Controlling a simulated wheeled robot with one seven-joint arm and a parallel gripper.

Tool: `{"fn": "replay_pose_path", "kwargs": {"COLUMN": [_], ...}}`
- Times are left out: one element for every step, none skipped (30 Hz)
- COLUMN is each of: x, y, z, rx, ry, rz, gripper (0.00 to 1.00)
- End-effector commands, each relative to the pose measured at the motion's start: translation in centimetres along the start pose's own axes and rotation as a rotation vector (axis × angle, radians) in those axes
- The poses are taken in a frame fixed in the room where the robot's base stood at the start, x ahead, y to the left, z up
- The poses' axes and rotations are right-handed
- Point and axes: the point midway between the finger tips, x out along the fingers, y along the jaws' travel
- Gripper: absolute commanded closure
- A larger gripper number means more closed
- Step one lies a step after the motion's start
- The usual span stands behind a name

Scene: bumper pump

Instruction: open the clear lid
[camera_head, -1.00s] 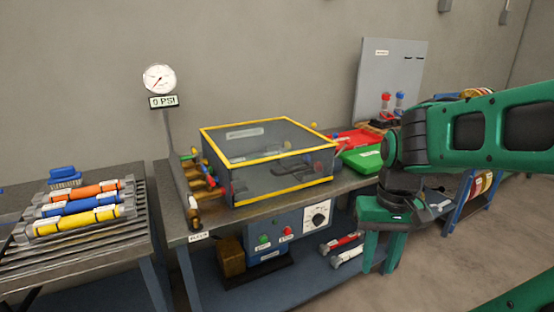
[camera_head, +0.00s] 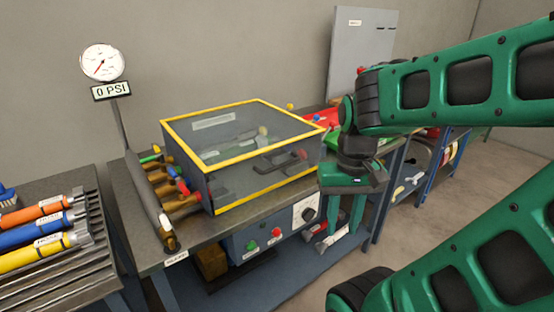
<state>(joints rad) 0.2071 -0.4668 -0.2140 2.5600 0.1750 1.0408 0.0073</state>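The clear lid (camera_head: 240,132) has a yellow frame and lies shut on top of a grey, see-through box (camera_head: 235,185) on the workbench. A dark handle (camera_head: 284,160) shows near the box's front right side, by the lid's front edge. Dark and pale parts show dimly through the lid. My gripper (camera_head: 343,222) hangs to the right of the box, fingers pointing down, at about the height of the bench edge. Its two green fingers are apart with nothing seen between them. It does not appear to touch the box or lid.
A pressure gauge (camera_head: 102,63) reading 0 PSI stands at the bench's left end. Pipe fittings with coloured ends (camera_head: 172,185) stick out left of the box. A control panel (camera_head: 268,236) sits below the bench front. Orange, blue and yellow cylinders (camera_head: 40,252) lie on a slatted table at left.

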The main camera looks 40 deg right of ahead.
Motion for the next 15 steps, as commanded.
{"fn": "replay_pose_path", "kwargs": {"x": [-0.5,-0.7,-1.1,-1.4,-1.8,-2.5,-3.1,-3.7,-4.7,-5.4,-6.2,-7.1,-7.8,-8.5,-9.3], "y": [0.4,0.5,0.3,0.2,0.0,-0.5,-0.9,-1.4,-2.0,-2.6,-3.2,-4.1,-4.7,-5.3,-6.2], "z": [0.6,0.6,0.2,-0.3,-1.0,-2.2,-3.1,-4.2,-5.7,-7.0,-8.2,-9.8,-11.1,-12.2,-13.7], "rx": [0.005,0.013,0.032,0.052,0.076,0.118,0.155,0.197,0.262,0.312,0.363,0.431,0.481,0.530,0.594], "ry": [0.009,0.015,0.020,0.025,0.029,0.037,0.045,0.051,0.063,0.071,0.078,0.087,0.094,0.099,0.105], "rz": [-0.005,-0.008,-0.010,-0.011,-0.012,-0.016,-0.019,-0.024,-0.032,-0.040,-0.047,-0.059,-0.069,-0.079,-0.093], "gripper": [0.71,0.71,0.71,0.71,0.71,0.71,0.71,0.71,0.71,0.71,0.71,0.71,0.71,0.71,0.71]}}
